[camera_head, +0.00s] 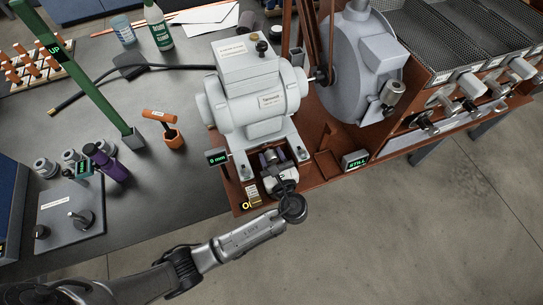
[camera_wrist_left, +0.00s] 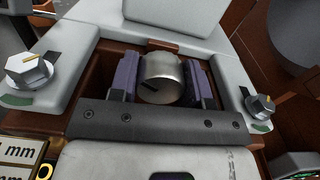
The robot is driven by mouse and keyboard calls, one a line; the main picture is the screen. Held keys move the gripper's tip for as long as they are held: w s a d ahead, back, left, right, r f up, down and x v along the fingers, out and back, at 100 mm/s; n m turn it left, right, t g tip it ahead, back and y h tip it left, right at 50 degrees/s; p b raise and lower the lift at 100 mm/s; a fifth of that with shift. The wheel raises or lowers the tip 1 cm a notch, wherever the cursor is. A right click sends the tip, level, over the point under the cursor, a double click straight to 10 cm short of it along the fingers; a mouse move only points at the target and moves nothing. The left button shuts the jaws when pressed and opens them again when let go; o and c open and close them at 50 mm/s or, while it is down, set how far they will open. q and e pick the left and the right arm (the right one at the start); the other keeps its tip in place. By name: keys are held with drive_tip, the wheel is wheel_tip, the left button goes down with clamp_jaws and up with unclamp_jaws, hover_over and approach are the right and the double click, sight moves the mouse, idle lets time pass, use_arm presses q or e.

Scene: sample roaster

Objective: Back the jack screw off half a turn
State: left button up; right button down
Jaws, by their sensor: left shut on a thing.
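The jack screw (camera_wrist_left: 162,78) shows in the left wrist view as a round metal head with a dark mark, sitting in a recess at the foot of the motor base. My left gripper (camera_wrist_left: 162,85) has its purple fingers on either side of that head and is shut on it. In the head view my left gripper (camera_head: 271,158) reaches the front of the motor base from below, and it mostly hides the screw there. The grey motor (camera_head: 262,98) stands above, with a "0 mm" display (camera_head: 217,157) to the left. My right gripper is not in view.
Hex-headed bolts (camera_wrist_left: 29,70) and (camera_wrist_left: 261,104) flank the recess. A "STILL" display (camera_head: 355,161) stands right of it. The drum housing (camera_head: 360,65) and belt are behind right. An orange-handled tool (camera_head: 160,116), purple cylinder (camera_head: 106,164) and green post (camera_head: 85,80) occupy the left bench.

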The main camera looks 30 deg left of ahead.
use_arm(q)
drive_tip(key=shift+r+n+p, duration=0.1)
drive_tip(key=shift+n+p, duration=0.35)
drive_tip(key=shift+n, duration=0.05)
drive_tip(key=shift+n+p, duration=0.4)
drive_tip(key=shift+n, duration=1.4)
drive_tip(key=shift+n+p, duration=0.3)
drive_tip(key=shift+n, duration=0.8)
drive_tip(key=o, duration=0.9)
